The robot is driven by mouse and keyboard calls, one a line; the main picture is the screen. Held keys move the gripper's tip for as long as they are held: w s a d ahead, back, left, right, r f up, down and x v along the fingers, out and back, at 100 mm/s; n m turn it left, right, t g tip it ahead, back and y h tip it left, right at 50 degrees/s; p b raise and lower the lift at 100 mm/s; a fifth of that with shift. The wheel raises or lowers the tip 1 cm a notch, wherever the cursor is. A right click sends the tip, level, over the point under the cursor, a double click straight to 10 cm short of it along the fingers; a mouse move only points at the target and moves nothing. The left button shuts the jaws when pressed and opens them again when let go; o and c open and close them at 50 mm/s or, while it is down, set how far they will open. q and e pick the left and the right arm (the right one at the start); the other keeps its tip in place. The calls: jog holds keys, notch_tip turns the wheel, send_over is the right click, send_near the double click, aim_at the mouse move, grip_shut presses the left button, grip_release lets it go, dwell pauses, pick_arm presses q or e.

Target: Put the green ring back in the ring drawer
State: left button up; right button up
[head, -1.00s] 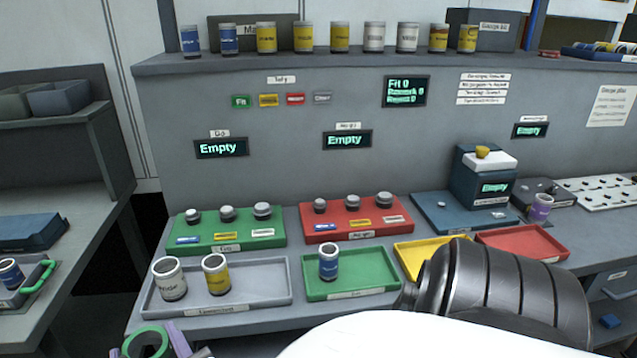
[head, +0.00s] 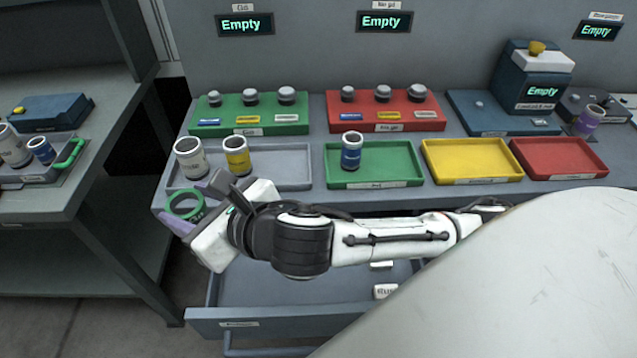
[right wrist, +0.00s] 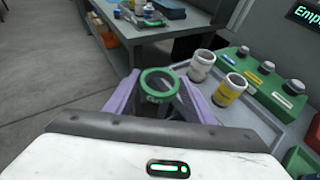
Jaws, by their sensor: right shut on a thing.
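The green ring (head: 185,191) is a thin round band with a small label. My right gripper (head: 194,206) is shut on it at the front left corner of the bench, beside the grey tray. In the right wrist view the ring (right wrist: 156,98) sits between the two purple fingers. An open drawer (head: 245,322) extends from under the bench, below and to the right of the ring. A few small white labelled pieces lie in it; my right forearm hides part of its inside. I cannot read its front label. My left gripper is not in view.
The grey tray (head: 290,183) holds a white and a yellow can. A green tray (head: 400,172) holds a blue can. Yellow (head: 470,160) and red (head: 560,155) trays stand empty. A side table (head: 70,200) stands left across a gap. The drawer's left part is clear.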

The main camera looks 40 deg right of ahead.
notch_tip(320, 180, down, 4)
jog(key=a+n+g+y, duration=0.1)
jog(key=a+n+y, duration=0.1)
jog(key=n+y, duration=0.1)
jog(key=n+g+y+b, duration=0.1)
jog(key=n+g+y, duration=0.4)
jog(key=n+g, duration=0.1)
send_over(264, 289)
notch_tip(264, 289, down, 11)
notch_tip(264, 289, down, 10)
jog(key=shift+f+b, duration=0.1)
jog(key=shift+b, duration=0.75)
